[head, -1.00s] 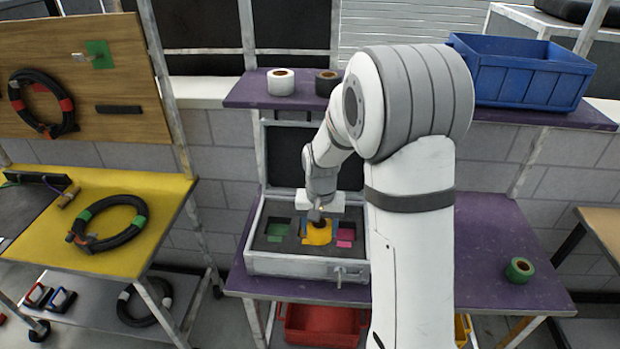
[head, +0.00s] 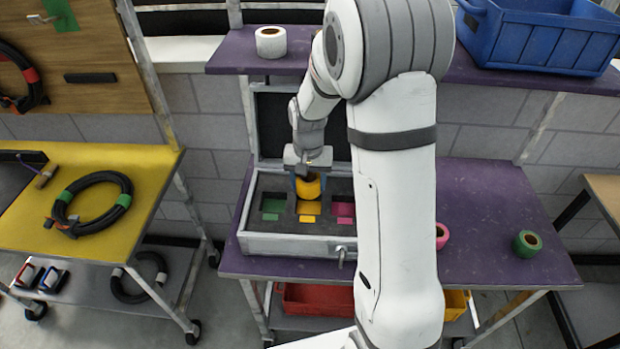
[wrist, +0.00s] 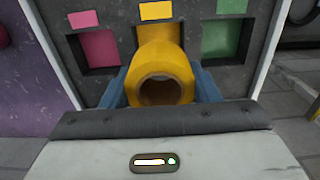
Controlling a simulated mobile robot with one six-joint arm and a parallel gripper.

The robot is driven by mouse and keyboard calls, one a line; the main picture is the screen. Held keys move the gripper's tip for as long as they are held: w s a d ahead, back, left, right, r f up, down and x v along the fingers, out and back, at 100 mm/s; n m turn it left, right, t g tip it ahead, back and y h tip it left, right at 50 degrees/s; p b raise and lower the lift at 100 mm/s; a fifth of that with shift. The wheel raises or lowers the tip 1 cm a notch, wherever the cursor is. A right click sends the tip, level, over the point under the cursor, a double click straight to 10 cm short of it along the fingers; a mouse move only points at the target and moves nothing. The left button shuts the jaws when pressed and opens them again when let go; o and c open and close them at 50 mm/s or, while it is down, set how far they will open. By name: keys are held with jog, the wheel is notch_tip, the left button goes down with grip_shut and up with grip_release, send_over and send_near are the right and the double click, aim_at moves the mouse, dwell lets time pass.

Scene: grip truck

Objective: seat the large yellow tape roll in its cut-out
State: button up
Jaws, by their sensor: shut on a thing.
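The large yellow tape roll (head: 308,187) is held between the blue fingers of my gripper (head: 308,184), over the middle of the open case (head: 290,246). In the wrist view, the roll (wrist: 175,52) has its hole facing the camera, with a gripper finger on each side (wrist: 160,88). A yellow label (head: 308,208) marks the middle cut-out, and this label (wrist: 156,11) also shows beyond the roll in the wrist view. The roll covers most of that cut-out. I cannot tell whether its lower edge is inside.
Green-marked (wrist: 222,40) and pink-marked (wrist: 98,47) cut-outs flank the middle one, both empty. A green roll (head: 527,244) and a partly hidden pink roll (head: 442,236) lie on the purple table (head: 490,205). The case lid stands open behind. A shelf with a white roll (head: 271,41) is above.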

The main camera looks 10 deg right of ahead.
jog(key=shift+f+b, duration=1.85)
jog(key=shift+f, duration=1.15)
jog(key=shift+s+f, duration=0.1)
jog(key=shift+s, duration=0.05)
